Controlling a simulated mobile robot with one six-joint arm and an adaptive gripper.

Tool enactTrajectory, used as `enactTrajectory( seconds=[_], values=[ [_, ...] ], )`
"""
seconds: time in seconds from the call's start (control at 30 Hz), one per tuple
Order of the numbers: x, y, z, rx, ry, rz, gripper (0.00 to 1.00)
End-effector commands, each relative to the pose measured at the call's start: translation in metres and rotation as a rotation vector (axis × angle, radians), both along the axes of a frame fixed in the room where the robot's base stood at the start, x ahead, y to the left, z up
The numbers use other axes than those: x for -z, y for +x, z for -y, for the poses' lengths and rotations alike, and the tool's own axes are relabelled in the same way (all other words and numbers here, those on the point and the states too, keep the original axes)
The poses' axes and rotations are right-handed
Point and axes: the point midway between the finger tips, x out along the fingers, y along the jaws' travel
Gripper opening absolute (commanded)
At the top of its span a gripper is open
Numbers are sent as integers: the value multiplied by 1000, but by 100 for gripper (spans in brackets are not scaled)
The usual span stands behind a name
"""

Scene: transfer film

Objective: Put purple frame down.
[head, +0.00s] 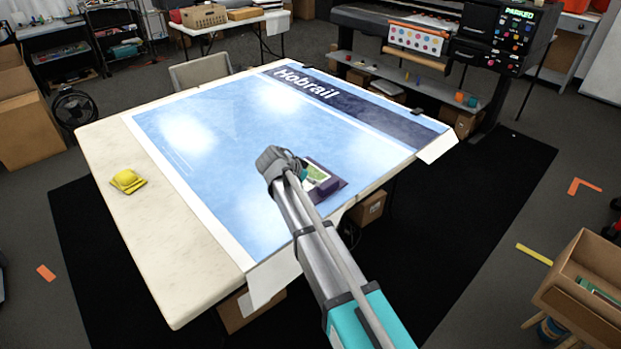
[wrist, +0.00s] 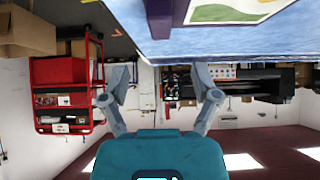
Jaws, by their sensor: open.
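The purple frame (head: 331,187) lies on the blue "Hobrail" print (head: 215,120) on the table, near its right edge. A green and white picture shows inside it; my arm hides its left part. In the wrist view, part of the purple frame (wrist: 166,14) shows at the top, beyond my fingertips. My gripper (wrist: 161,82) is open, with its two grey fingers spread wide and nothing held between them. In the head view the gripper is mostly hidden behind my wrist, just left of the frame.
A yellow object (head: 127,181) sits on the bare left strip of the table (head: 165,255). A large printer (head: 440,50) stands behind the table. A wooden crate (head: 585,285) is at the lower right. Most of the print is clear.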

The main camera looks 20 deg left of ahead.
Motion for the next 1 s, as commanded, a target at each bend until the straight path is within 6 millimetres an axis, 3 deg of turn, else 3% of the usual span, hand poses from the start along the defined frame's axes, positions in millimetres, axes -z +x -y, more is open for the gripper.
enactTrajectory(
  seconds=[0.67,0.87,1.0],
  values=[
    [1,1,7,1,-5,-9,79],
    [6,7,49,6,-28,-67,79],
    [13,12,100,8,-52,-142,79]
  ],
)
